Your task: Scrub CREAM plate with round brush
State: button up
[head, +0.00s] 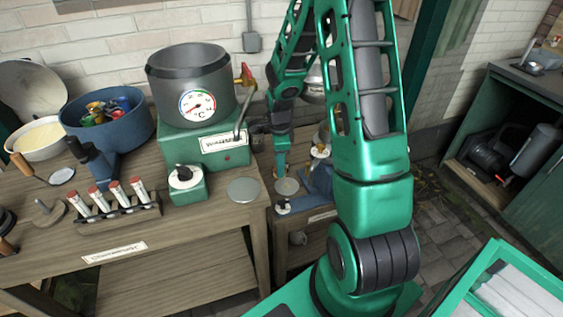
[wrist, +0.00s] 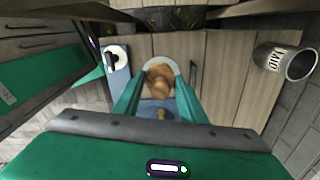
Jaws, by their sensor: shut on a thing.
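My gripper (wrist: 158,88) is shut on a tan wooden knob, which looks like the handle of the round brush (wrist: 158,78). In the wrist view a pale round plate (wrist: 152,62) shows behind and around the brush. In the head view my gripper (head: 281,172) reaches down just over a grey round plate (head: 288,188) on the lower right bench. The brush's bristles are hidden, so contact with the plate cannot be told. Another grey round plate (head: 243,190) lies on the left bench. I cannot read which one is labelled cream.
Blue fittings with a black knob (wrist: 112,58) and a brass knob (wrist: 160,113) flank the plate. A metal can (wrist: 300,64) is at the right. On the left bench are a green box with a pot (head: 190,85), a blue tub (head: 75,125) and a rack of tubes (head: 115,212).

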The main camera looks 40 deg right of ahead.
jog(key=shift+f, duration=2.9)
jog(key=shift+f, duration=0.3)
jog(key=shift+s+d+r, duration=0.1)
jog(key=shift+s+d, duration=0.15)
jog(key=shift+d, duration=0.55)
jog(key=shift+s+d, duration=0.2)
jog(key=shift+d, duration=0.6)
jog(key=shift+s+d, duration=0.2)
jog(key=shift+d, duration=0.55)
jog(key=shift+s+d, duration=0.2)
jog(key=shift+d, duration=0.5)
jog(key=shift+f, duration=0.35)
jog(key=shift+w+a+f, duration=0.1)
jog(key=shift+w+a, duration=0.2)
jog(key=shift+a, duration=0.75)
jog(key=shift+w+a+f, duration=0.1)
jog(key=shift+w+a, duration=0.2)
jog(key=shift+a, duration=0.75)
jog(key=shift+w+a+f, duration=0.1)
jog(key=shift+w+a, duration=0.2)
jog(key=shift+a, duration=0.75)
